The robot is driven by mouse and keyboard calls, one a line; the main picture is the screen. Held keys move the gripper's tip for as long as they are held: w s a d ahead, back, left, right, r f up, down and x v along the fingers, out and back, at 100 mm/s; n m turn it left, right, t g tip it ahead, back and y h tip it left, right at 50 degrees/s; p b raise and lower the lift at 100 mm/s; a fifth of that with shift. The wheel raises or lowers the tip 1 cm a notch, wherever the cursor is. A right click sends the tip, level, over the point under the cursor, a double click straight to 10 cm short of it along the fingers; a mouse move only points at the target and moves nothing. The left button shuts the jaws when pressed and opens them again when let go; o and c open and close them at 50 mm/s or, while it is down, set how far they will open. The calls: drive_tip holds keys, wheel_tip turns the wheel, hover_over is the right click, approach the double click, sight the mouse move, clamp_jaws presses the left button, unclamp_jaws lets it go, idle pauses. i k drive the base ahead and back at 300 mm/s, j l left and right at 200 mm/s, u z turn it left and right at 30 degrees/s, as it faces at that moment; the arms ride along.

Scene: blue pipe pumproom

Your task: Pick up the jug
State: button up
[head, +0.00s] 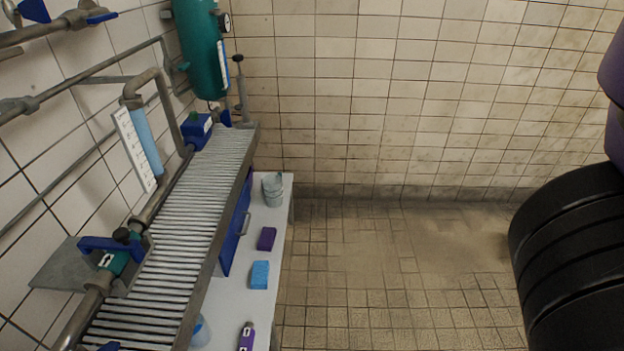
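A grey, jug-like vessel (274,191) stands upright at the far end of the white bench, near the back wall. It is small in the picture, and its handle and spout are hard to make out. A pale blue round vessel (200,331) stands at the near end of the bench, partly hidden by the ribbed grey rack; I cannot tell what kind it is. My gripper is not in view. Only black and purple parts, apparently of my arm, show at the right edge, well apart from the bench.
The white bench (233,308) also holds a dark purple block (266,239), a blue block (260,275) and a purple bottle (247,337). The ribbed rack (185,225) and a blue panel (236,228) overhang its left side. Pipes line the left wall. The tiled floor (390,275) is clear.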

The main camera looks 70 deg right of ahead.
sight(272, 183)
drive_tip(key=z, duration=1.35)
drive_tip(key=u, duration=0.3)
drive_tip(key=i+l+u, duration=0.25)
drive_tip(key=u, duration=0.25)
drive_tip(key=i+l+u, duration=0.2)
drive_tip(key=u, duration=0.25)
drive_tip(key=i+l+u, duration=0.1)
drive_tip(key=l, duration=0.4)
drive_tip(key=i+l+u, duration=0.1)
drive_tip(key=l, duration=0.4)
drive_tip(key=i+l+u, duration=0.1)
drive_tip(key=i+l, duration=0.15)
drive_tip(key=l, duration=0.25)
drive_tip(key=i+l+u, duration=0.1)
drive_tip(key=l, duration=0.4)
drive_tip(key=i+l+u, duration=0.1)
drive_tip(key=l, duration=0.4)
drive_tip(key=i+l, duration=0.1)
drive_tip(key=l, duration=0.3)
drive_tip(key=i+l, duration=0.1)
drive_tip(key=l, duration=0.25)
drive_tip(key=i+j, duration=0.3)
drive_tip(key=i, duration=0.1)
